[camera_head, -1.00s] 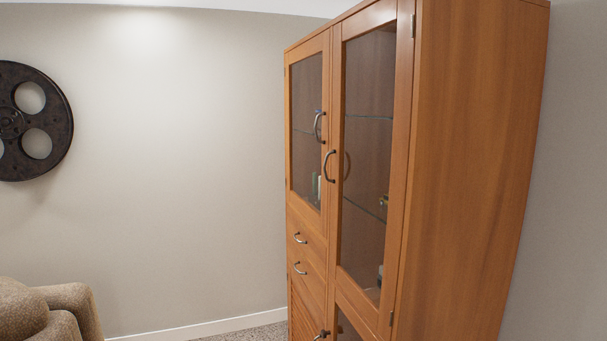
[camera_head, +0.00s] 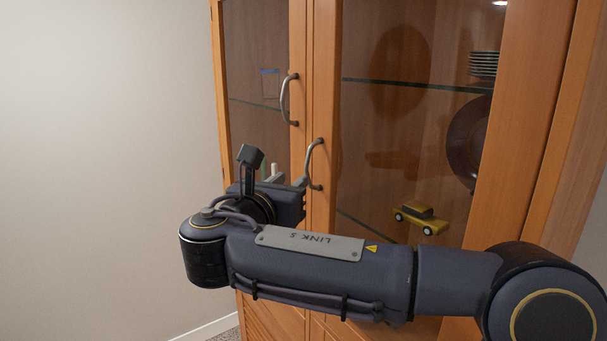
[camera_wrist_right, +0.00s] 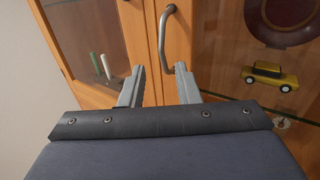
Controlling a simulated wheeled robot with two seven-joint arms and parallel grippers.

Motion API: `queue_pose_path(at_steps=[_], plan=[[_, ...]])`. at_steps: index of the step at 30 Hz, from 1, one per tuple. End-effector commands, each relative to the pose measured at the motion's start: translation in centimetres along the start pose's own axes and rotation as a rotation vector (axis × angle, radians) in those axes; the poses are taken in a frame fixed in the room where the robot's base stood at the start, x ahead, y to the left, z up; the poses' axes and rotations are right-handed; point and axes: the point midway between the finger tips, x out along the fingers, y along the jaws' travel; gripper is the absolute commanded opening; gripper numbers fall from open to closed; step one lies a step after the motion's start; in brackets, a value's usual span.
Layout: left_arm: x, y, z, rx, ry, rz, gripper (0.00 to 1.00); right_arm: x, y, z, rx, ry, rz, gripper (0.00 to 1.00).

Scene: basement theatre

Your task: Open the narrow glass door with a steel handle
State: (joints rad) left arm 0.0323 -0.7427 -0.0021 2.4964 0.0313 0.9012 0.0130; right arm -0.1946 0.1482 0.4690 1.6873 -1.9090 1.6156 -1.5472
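The wooden cabinet has two glass doors side by side. The left glass door (camera_head: 258,105) has a curved steel handle (camera_head: 285,100) at its right edge. The right glass door (camera_head: 405,130) has a similar handle (camera_head: 311,165) at its left edge. Both doors are closed. My right gripper (camera_head: 290,181) is beside the lower end of the right door's handle. In the right wrist view, my right gripper (camera_wrist_right: 160,72) has its fingers apart, with that handle (camera_wrist_right: 162,38) between and just beyond the fingertips. I cannot tell whether they touch. My left gripper is not in view.
Behind the right glass are a yellow toy car (camera_head: 421,217), stacked plates (camera_head: 484,66) and a dark round plate (camera_head: 467,143) on shelves. My right arm crosses low in front of the cabinet. A bare wall (camera_head: 100,150) is at the left.

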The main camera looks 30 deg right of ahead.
Motion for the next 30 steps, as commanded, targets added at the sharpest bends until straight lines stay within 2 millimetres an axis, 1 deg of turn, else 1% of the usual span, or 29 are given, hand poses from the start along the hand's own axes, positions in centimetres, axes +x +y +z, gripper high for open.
queue_pose_path(at_steps=[9, 12, 17, 24, 25, 26, 30], plan=[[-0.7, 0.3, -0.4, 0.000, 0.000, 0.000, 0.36, 5.0, -0.2, 0.1, -0.003, -0.001, -0.006, 0.29], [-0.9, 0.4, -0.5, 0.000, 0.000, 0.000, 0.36, 6.3, -0.1, 0.1, -0.001, -0.001, -0.004, 0.29], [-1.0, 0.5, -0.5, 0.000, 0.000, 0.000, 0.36, 7.2, -0.1, 0.0, -0.001, 0.000, -0.002, 0.29], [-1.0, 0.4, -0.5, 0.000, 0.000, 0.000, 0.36, 7.3, -0.1, 0.0, 0.000, -0.001, 0.000, 0.29], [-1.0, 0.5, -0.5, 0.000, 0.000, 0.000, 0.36, 7.3, -0.1, 0.0, 0.000, -0.001, 0.000, 0.28], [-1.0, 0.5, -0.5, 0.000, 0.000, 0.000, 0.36, 7.3, -0.1, 0.0, 0.000, -0.001, 0.000, 0.24], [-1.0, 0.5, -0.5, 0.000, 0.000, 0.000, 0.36, 7.3, -0.1, 0.0, 0.000, 0.000, 0.000, 0.06]])
